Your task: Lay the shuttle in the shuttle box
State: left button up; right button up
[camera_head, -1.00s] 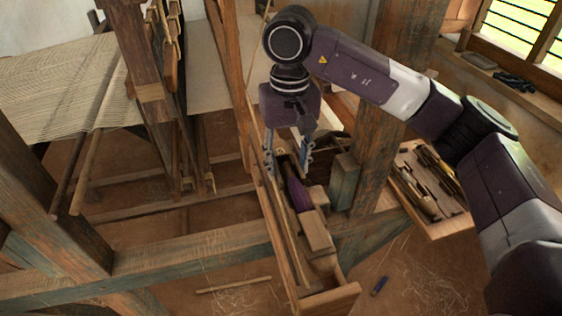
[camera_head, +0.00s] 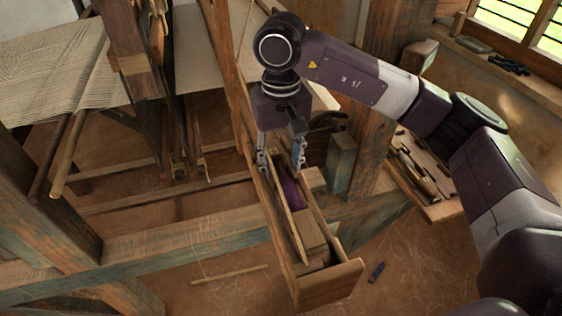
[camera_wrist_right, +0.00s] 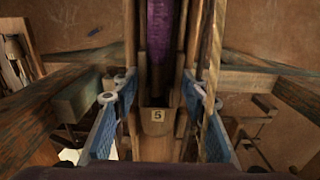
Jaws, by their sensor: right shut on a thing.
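The shuttle shows its purple yarn (camera_head: 290,190) in the head view, low between the side walls of the shuttle box (camera_head: 335,285). In the wrist view its purple part (camera_wrist_right: 160,30) is at the top, and a wooden piece marked 5 (camera_wrist_right: 157,118) lies nearer. My right gripper (camera_head: 281,162) points down over the far part of the box, shut on the shuttle. Its blue-faced fingers (camera_wrist_right: 158,95) stand on either side of the wood. I cannot tell whether the shuttle touches the box floor. My left gripper is not in view.
A thin light strip (camera_head: 290,220) runs along the box's left side. A wooden block (camera_head: 312,235) sits in its near part. A post (camera_head: 378,110) and a tray of tools (camera_head: 440,212) stand to the right. Loom threads (camera_head: 60,70) stretch at left.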

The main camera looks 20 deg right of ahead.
jog(key=shift+f, duration=0.25)
jog(key=o, duration=1.2)
jog(key=shift+o, duration=1.2)
jog(key=shift+r, duration=0.1)
jog(key=shift+r+p, duration=1.95)
jog(key=shift+r, duration=2.05)
